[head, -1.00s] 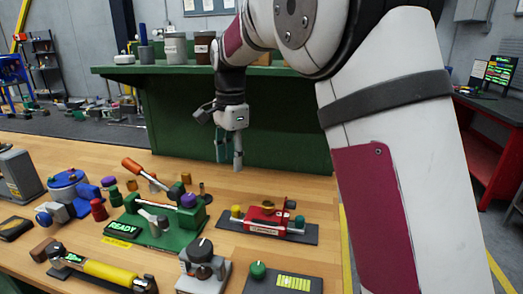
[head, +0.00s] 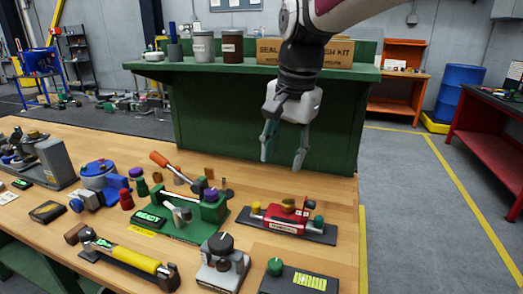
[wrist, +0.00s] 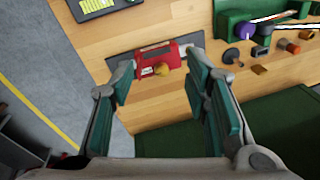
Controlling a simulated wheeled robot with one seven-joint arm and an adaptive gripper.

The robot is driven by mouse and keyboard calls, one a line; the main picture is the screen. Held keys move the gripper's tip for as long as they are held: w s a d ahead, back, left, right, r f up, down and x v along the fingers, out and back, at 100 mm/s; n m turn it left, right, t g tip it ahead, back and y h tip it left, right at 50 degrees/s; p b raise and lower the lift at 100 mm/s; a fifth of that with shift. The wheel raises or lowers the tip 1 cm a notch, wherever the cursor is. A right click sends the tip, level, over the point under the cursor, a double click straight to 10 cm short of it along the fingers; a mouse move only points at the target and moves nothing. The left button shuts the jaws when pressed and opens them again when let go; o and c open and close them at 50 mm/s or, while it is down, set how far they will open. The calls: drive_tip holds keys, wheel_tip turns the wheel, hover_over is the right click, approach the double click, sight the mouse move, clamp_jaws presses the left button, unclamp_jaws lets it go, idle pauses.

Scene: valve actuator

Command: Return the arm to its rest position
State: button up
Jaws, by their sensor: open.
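My gripper (head: 284,150) is open and empty. It hangs in the air, fingers pointing down, in front of the green shelf unit and above the back right part of the wooden bench. In the wrist view my gripper (wrist: 160,90) shows two green-padded fingers spread apart, with nothing between the pads. Beyond the fingertips lies a red fixture (wrist: 158,62) on a dark plate. In the head view this red fixture (head: 285,216) sits on the bench, below and apart from my gripper.
A green fixture with a READY display (head: 180,215), a yellow cylinder tool (head: 135,260) and a grey knob device (head: 222,262) stand on the bench (head: 320,240). The green shelf unit (head: 220,115) carries containers and a box (head: 340,52). Open floor (head: 410,190) lies to the right.

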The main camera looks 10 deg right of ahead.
drive_tip(key=shift+s, duration=0.1)
drive_tip(key=s+d+f+n+t, duration=0.1)
drive_tip(key=s+n, duration=0.3)
drive_tip(key=s, duration=0.7)
drive_tip(key=s+d+f+n+t+p, duration=0.1)
drive_tip(key=s+f+n, duration=0.2)
drive_tip(key=s, duration=0.9)
drive_tip(key=n, duration=0.2)
drive_tip(key=shift+d+n+h+p, duration=0.15)
drive_tip(key=shift+n+h+p, duration=0.15)
drive_tip(key=shift+r, duration=0.1)
